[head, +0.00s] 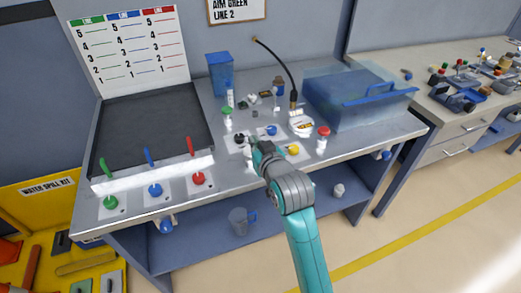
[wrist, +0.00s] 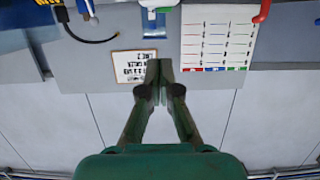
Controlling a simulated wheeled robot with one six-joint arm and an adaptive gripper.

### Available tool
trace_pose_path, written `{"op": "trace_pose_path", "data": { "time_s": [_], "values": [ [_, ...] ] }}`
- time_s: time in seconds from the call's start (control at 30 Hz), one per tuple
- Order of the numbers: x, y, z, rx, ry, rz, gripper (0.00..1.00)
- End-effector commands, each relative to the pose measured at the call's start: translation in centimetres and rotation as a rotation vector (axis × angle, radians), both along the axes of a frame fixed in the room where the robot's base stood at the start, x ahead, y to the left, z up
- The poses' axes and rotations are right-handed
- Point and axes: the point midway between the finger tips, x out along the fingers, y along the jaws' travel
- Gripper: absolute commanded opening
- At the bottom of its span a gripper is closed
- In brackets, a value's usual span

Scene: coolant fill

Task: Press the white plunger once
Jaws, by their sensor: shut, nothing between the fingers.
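My gripper (head: 254,143) is over the bench top, among small plates with coloured knobs. Its fingers (wrist: 160,70) are shut and empty in the wrist view. A black knob (head: 240,138) is just left of it, a blue knob (head: 271,130) just behind and a yellow knob (head: 293,149) to the right. I cannot make out the white plunger for certain; my gripper and wrist cover part of this knob group. Whether my fingertips touch anything is not clear. The wrist view shows mostly wall, with no plunger near the fingers.
On the bench, a black panel (head: 150,125) with coloured levers stands left and a clear blue tank (head: 350,97) right. A black hose (head: 283,65) arches behind.

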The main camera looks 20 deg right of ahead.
Motion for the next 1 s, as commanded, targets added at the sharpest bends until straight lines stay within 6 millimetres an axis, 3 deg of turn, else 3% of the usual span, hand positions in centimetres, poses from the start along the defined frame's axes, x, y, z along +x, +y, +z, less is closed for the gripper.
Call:
{"op": "trace_pose_path", "data": {
  "time_s": [0.17, 0.43, 0.87, 1.0],
  "values": [
    [2.9, 0.0, -1.1, 0.0, 0.003, 0.0, 0.0],
    [2.6, 0.0, -4.2, 0.0, 0.001, 0.0, 0.0],
    [2.6, 0.0, -4.7, 0.0, 0.0, 0.0, 0.0],
    [2.6, 0.0, -5.7, 0.0, 0.002, 0.0, 0.0]
  ]
}}
